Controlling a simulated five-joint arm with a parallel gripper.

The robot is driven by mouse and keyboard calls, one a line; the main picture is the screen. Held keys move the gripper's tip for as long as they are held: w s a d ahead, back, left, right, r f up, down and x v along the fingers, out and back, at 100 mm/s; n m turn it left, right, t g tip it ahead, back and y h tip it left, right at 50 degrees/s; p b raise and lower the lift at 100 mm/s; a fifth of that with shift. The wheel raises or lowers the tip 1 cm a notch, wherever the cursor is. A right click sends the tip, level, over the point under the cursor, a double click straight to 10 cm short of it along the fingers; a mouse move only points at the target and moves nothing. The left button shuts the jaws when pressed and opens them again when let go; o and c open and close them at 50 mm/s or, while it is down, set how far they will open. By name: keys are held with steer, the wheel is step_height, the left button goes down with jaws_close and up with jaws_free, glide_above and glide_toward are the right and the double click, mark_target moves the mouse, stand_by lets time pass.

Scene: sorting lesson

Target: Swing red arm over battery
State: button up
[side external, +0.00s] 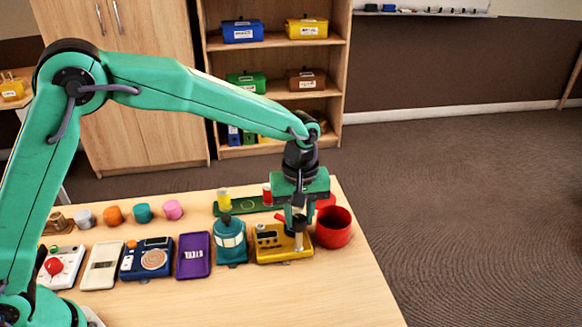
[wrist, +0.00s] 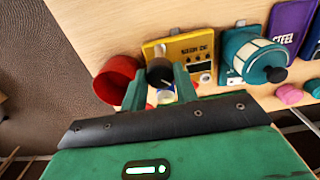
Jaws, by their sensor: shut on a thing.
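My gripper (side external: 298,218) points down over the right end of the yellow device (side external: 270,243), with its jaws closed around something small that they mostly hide. In the wrist view my gripper (wrist: 160,92) has a dark round knob (wrist: 159,71) and a small blue-and-white piece between or just beyond its fingers; which one is gripped is unclear. A short red piece (side external: 281,217), perhaps the red arm, shows left of the fingers. A grey post (side external: 298,241) stands at the device's right end. I cannot pick out the battery with certainty.
A red bowl (side external: 334,228) stands close on the right. A teal lantern-like object (side external: 230,240) is left of the yellow device. A green tray (side external: 250,206) with upright yellow and red cylinders lies behind. Several devices and coloured knobs line the left. The front table is clear.

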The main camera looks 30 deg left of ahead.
mark_target(299, 218)
steer(key=m, duration=0.4)
steer(key=shift+m, duration=0.4)
steer(key=m, duration=0.4)
steer(key=o, duration=1)
steer(key=shift+c, duration=0.2)
steer(key=shift+r, duration=0.15)
step_height(299, 218, up, 7)
steer(key=shift+r, duration=0.3)
